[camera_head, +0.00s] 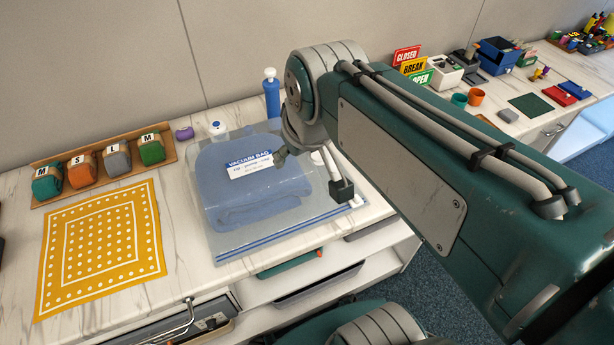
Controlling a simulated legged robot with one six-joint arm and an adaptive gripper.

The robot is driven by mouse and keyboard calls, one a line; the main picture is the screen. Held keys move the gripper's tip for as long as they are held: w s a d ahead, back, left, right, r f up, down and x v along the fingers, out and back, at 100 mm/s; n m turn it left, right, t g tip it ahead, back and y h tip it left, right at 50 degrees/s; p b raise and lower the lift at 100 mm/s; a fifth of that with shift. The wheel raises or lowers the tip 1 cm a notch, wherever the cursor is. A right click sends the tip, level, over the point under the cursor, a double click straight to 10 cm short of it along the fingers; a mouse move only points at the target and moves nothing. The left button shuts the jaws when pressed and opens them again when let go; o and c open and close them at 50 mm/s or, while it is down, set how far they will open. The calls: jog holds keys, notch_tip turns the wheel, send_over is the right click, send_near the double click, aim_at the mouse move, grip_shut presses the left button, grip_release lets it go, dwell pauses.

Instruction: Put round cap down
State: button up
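A clear vacuum bag (224,244) with folded blue cloth inside lies flat on the marble counter. A small white round piece with a blue centre (217,128) shows at the bag's far left corner; it may be the round cap, but I cannot be sure. My gripper (311,174) is above the right part of the bag, to the right of that piece. Its two dark fingertips are spread wide apart, and I see nothing held between them. My arm hides part of the bag's right side and the counter behind it.
A blue pump (271,95) stands upright behind the bag. A yellow dotted cloth (100,245) lies at left, below a wooden tray (108,164) of rolled cloths. A purple item (184,134) lies near the wall. Signs and a blue bin (499,52) stand farther right.

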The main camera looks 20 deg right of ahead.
jog(key=s+f+m, duration=0.1)
jog(key=s+f, duration=0.2)
jog(key=s, duration=0.2)
jog(key=shift+s+f+m+t, duration=0.25)
jog(key=shift+s+m+t, duration=0.05)
jog(key=shift+s, duration=0.1)
